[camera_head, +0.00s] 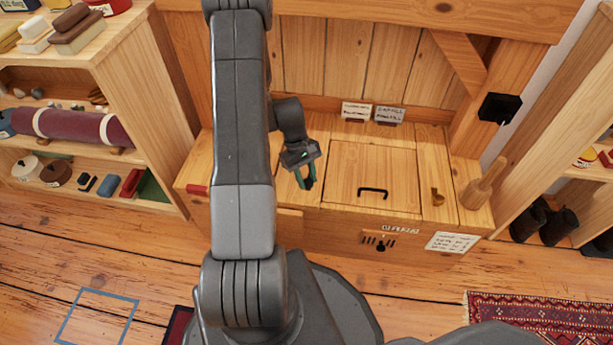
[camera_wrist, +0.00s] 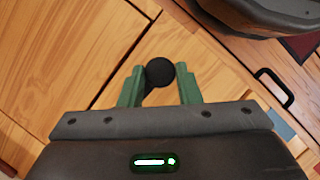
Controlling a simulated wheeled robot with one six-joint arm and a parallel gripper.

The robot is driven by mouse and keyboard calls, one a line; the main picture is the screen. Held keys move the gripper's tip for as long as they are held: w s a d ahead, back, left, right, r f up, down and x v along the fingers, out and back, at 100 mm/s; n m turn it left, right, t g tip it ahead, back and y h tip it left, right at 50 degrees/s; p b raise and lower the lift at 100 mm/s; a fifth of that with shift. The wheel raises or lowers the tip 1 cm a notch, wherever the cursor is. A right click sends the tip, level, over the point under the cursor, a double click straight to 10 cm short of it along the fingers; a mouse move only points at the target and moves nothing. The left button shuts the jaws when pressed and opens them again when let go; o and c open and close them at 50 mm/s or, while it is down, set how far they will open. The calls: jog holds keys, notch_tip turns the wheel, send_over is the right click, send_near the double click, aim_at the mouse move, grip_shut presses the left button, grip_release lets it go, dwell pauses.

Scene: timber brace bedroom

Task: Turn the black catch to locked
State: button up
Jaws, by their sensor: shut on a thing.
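The black catch (camera_wrist: 159,72) shows in the wrist view as a round black knob with a short dark arm toward the lower left. It sits on the wooden top, left of the square lid (camera_head: 345,165) with a black bar handle (camera_head: 372,192). My gripper (camera_head: 306,182) points down at the chest top in the head view. In the wrist view its green fingers (camera_wrist: 160,84) stand on either side of the knob and are shut on it. The fingers and wrist hide part of the catch, and I cannot read any locked mark.
A brass-coloured catch (camera_head: 437,197) and a wooden mallet (camera_head: 483,187) are right of the lid. A black knob (camera_head: 381,246) is on the chest front. Shelves stand on both sides.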

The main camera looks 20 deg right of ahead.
jog(key=m+y+p, duration=0.1)
jog(key=m, duration=0.1)
jog(key=m+y, duration=0.1)
jog(key=m, duration=0.1)
jog(key=shift+d+r+m+p, duration=0.1)
jog(key=shift+d+m+p, duration=0.1)
jog(key=shift+m+p, duration=0.15)
jog(key=m, duration=0.2)
jog(key=m+y+p, duration=0.1)
jog(key=m, duration=0.1)
jog(key=shift+d+m+t+y, duration=0.15)
jog(key=shift+m+t+y, duration=0.15)
jog(key=shift+t, duration=0.1)
jog(key=m+t+y, duration=0.1)
jog(key=m, duration=0.3)
jog(key=shift+s+d+p, duration=0.15)
jog(key=shift+p, duration=0.2)
jog(key=shift+s+m+t+y, duration=0.1)
jog(key=shift+m+t+y, duration=0.45)
jog(key=shift+m, duration=1.6)
jog(key=shift+t, duration=0.25)
jog(key=o, duration=1)
jog(key=shift+c, duration=0.2)
jog(key=shift+p, duration=0.3)
jog(key=p+v, duration=0.3)
jog(key=v, duration=1)
jog(key=shift+r, duration=0.35)
